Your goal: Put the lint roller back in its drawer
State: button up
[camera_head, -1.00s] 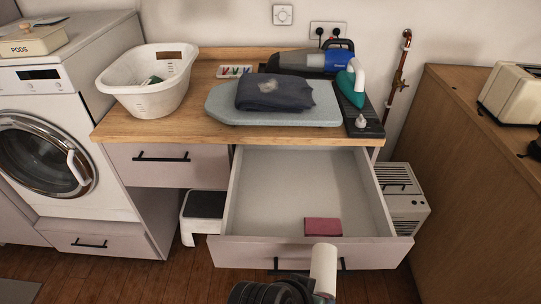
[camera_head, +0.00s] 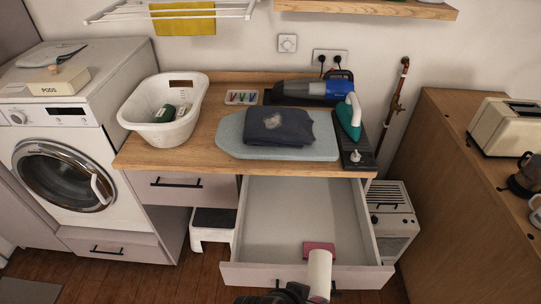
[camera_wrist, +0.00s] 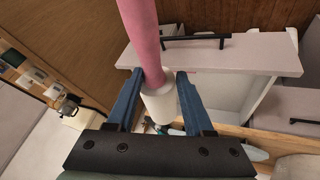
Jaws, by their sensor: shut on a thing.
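The lint roller (camera_head: 319,272) shows as a white roll at the front of the open drawer (camera_head: 285,205). My gripper (camera_wrist: 160,78) is shut on the white roll (camera_wrist: 158,103), one blue finger on each side. In the head view my gripper (camera_head: 298,292) is dark and low, partly cut off by the bottom edge. The roll overlaps the drawer's front panel in the picture; its height above it is hard to tell. The drawer's inside is mostly bare.
A flat pink item (camera_head: 320,247) lies in the drawer near its front. A closed drawer (camera_head: 178,187) is to the left, above a step stool (camera_head: 212,228). The counter above holds a laundry basket (camera_head: 165,112), ironing board (camera_head: 232,140) and iron (camera_head: 348,117). A wooden cabinet (camera_head: 450,190) stands right.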

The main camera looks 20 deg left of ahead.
aim_at(276, 240)
jog(key=i+l+u, duration=0.15)
jog(key=i+u, duration=0.2)
jog(key=i+l+u, duration=0.2)
jog(key=u, duration=0.15)
jog(key=i+l+u, duration=0.35)
